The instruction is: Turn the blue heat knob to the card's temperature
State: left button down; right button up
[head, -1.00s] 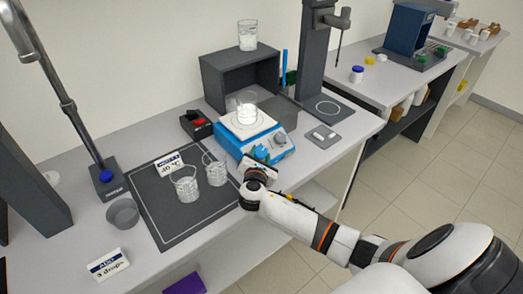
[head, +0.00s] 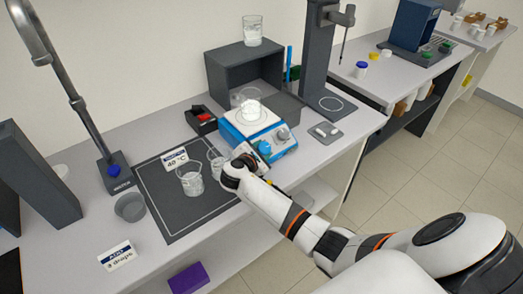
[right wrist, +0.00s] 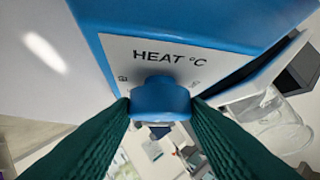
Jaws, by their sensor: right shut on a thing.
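The blue hotplate (head: 231,137) stands on the bench with a beaker of white contents (head: 250,108) on its white top. Its blue heat knob (head: 265,148) is on the front; in the right wrist view the knob (right wrist: 160,98) sits below the printed "HEAT °C". My right gripper (right wrist: 160,108) is shut on the knob, one green finger on each side. The knob's pointer and most scale marks are hidden or too small to read. My left gripper is not in view.
Two glass beakers (head: 190,181) stand on the dark mat (head: 165,215), one close to my right wrist. A grey knob (head: 283,133) is beside the heat knob. A red-switched black box (head: 203,120) stands left of the hotplate. An "ADD 3 drops" card (head: 117,256) is at front left.

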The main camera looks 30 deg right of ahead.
jog(key=shift+r, duration=0.1)
jog(key=o, duration=1)
jog(key=shift+d, duration=0.1)
jog(key=shift+s, duration=0.1)
jog(key=shift+s+a, duration=0.15)
jog(key=shift+a, duration=0.3)
jog(key=b+v, duration=0.1)
jog(key=v, duration=1)
jog(key=shift+r+b, duration=0.1)
jog(key=shift+b, duration=0.25)
jog(key=shift+d, duration=0.1)
